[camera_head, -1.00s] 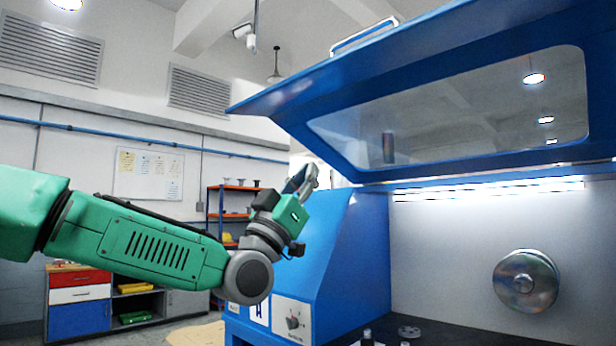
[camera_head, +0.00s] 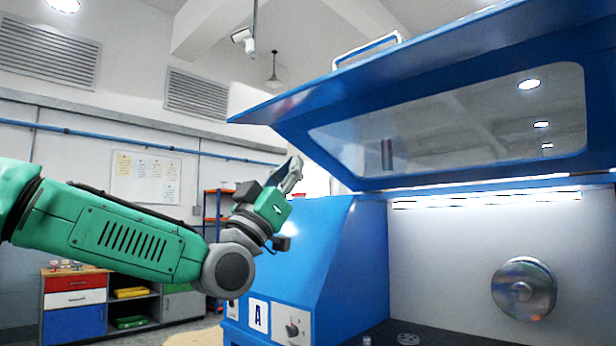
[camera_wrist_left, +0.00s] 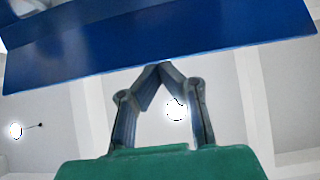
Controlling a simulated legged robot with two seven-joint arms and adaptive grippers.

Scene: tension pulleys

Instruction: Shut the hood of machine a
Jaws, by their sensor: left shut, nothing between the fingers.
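Machine a (camera_head: 335,265) is a blue cabinet with a letter A label on its front left. Its blue hood (camera_head: 330,115) is raised, with a clear window and a metal handle (camera_head: 367,48) along the top edge. My left gripper (camera_head: 294,170) is shut and empty, pointing up, below the hood's left part and apart from it in the head view. In the left wrist view the blue hood (camera_wrist_left: 160,40) spans the top, beyond the closed fingertips (camera_wrist_left: 158,66). Whether the tips touch it I cannot tell. My right gripper is not in view.
Inside the machine a round metal disc (camera_head: 524,288) is mounted on the pale back wall, and small parts (camera_head: 408,339) lie on the dark floor. Behind stand an orange shelf (camera_head: 215,215) and a drawer cabinet (camera_head: 75,300). Space left of the hood is clear.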

